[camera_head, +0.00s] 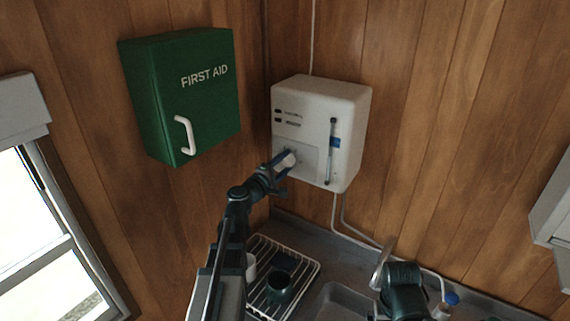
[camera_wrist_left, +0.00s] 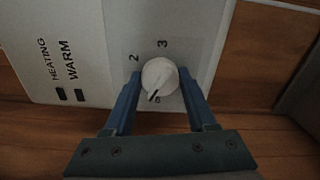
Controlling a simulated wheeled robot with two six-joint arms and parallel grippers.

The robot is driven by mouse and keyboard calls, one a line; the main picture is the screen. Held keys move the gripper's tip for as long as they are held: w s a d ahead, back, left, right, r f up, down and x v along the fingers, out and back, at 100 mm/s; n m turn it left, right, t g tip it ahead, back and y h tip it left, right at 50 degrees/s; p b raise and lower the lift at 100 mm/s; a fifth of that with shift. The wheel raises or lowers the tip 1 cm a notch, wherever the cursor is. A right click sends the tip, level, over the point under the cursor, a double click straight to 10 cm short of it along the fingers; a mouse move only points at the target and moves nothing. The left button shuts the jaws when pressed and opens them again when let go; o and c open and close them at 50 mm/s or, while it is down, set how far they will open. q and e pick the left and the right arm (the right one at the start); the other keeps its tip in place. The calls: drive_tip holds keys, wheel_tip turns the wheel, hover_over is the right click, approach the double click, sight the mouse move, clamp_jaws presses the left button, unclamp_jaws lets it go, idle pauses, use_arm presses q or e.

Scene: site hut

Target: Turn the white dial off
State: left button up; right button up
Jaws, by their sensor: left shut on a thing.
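The white dial (camera_wrist_left: 160,77) sits on the front of a white wall heater (camera_head: 345,110). In the head view the dial (camera_head: 287,159) is partly covered by my left gripper (camera_head: 284,164). In the left wrist view my left gripper (camera_wrist_left: 159,86) has one blue finger on each side of the dial and is shut on it. The dial's dark pointer mark points down and slightly left, at a partly hidden mark. The numbers 2 and 3 show above the dial. My right gripper does not show clearly in any view.
A green first aid box (camera_head: 190,95) with a white handle hangs left of the heater. A wire rack (camera_head: 303,270) with a dark mug (camera_head: 279,287) stands below, beside a sink (camera_head: 345,298) and tap (camera_head: 381,262).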

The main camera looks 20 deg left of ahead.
use_arm(q)
drive_tip(key=n, duration=0.5)
drive_tip(key=shift+s, duration=0.1)
drive_tip(key=shift+n, duration=0.3)
idle(0.4)
drive_tip(key=o, duration=1.4)
drive_tip(key=shift+s, duration=0.1)
